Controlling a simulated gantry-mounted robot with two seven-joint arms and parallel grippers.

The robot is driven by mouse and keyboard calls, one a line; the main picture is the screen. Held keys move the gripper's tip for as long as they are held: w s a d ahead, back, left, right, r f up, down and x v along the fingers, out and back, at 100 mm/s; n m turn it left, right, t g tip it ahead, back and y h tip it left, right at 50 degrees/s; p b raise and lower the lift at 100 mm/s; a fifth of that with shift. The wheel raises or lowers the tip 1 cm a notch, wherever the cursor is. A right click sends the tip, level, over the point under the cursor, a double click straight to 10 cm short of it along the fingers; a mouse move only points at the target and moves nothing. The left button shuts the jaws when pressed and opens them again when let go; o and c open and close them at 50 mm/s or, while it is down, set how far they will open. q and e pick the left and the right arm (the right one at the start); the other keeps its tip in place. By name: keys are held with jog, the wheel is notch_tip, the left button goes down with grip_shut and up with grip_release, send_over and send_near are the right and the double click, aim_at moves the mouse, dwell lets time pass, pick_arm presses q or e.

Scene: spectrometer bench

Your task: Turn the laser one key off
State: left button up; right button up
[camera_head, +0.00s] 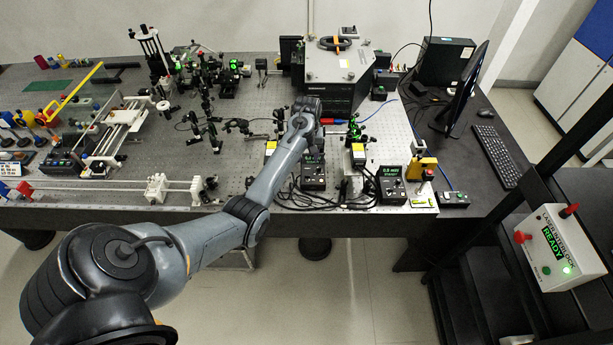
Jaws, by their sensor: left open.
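Two dark controller boxes with green displays stand at the bench's front edge: one left (313,173), one right (391,187), the right display reading about 0.9. I cannot tell which is laser one, and no key is clear enough to make out. My left gripper (308,104) is over the bench, behind the left controller and in front of the large dark instrument (338,75). It is open; its fingertips are mostly hidden by my own wrist. My right gripper is not in view.
Optical mounts and cables crowd the perforated bench (262,98). A yellow-topped device (422,166) stands right of the controllers. A monitor (466,92) and keyboard (496,156) are further right. A white laser interlock box (555,248) reads READY at the right.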

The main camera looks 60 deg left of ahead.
aim_at(308, 177)
pick_arm(q)
notch_tip(308, 177, down, 10)
jog(key=shift+r, duration=0.15)
dwell(0.3)
jog(key=shift+c, duration=0.2)
grip_shut()
